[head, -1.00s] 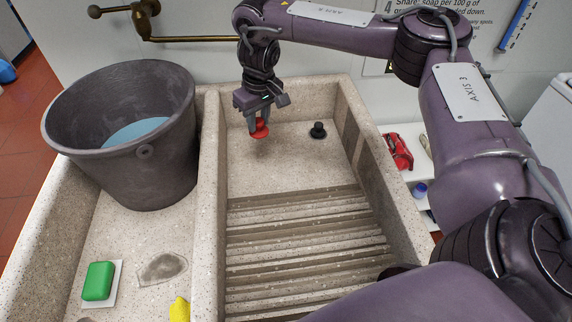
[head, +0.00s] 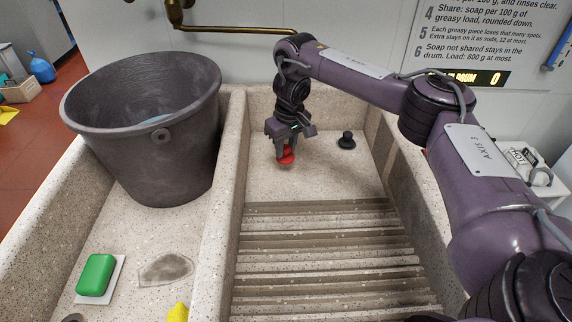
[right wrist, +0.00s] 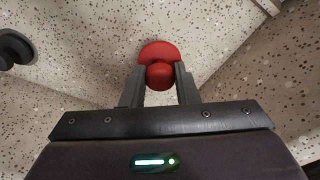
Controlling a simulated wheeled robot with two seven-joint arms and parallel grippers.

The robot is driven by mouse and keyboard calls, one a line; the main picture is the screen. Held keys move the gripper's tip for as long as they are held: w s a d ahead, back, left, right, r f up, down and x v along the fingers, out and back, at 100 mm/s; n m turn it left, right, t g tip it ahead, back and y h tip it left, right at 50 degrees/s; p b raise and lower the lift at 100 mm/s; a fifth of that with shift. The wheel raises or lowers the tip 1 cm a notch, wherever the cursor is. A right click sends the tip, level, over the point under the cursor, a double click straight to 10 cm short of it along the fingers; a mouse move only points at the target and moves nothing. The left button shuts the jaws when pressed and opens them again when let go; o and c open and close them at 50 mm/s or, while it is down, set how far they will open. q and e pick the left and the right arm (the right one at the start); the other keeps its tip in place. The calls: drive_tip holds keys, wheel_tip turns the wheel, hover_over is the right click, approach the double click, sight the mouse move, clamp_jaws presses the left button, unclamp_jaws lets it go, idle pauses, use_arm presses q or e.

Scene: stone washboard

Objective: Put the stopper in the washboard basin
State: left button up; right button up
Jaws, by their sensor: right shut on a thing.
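My right gripper (head: 286,150) is shut on a red stopper-like piece (head: 286,157) with a rounded knob and a wider disc. It holds it above the floor of the washboard basin (head: 310,185), at the smooth back end. In the right wrist view the red stopper (right wrist: 158,52) sits between the two fingers, its disc beyond them. My left gripper is not in view.
The ridged washboard slope (head: 325,255) lies in front. A stone divider (head: 222,200) separates the basin from the left compartment, which holds a grey bucket (head: 150,160), a green soap (head: 96,274) and a yellow object (head: 178,311). A brass pipe (head: 235,29) runs along the wall.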

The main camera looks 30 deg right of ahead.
sight(286, 152)
drive_tip(key=shift+f, duration=0.55)
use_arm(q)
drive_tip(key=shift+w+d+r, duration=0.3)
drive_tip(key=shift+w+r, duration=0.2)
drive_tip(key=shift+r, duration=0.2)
use_arm(e)
drive_tip(key=shift+f, duration=1.65)
drive_tip(key=o, duration=1)
drive_tip(key=shift+c, duration=0.2)
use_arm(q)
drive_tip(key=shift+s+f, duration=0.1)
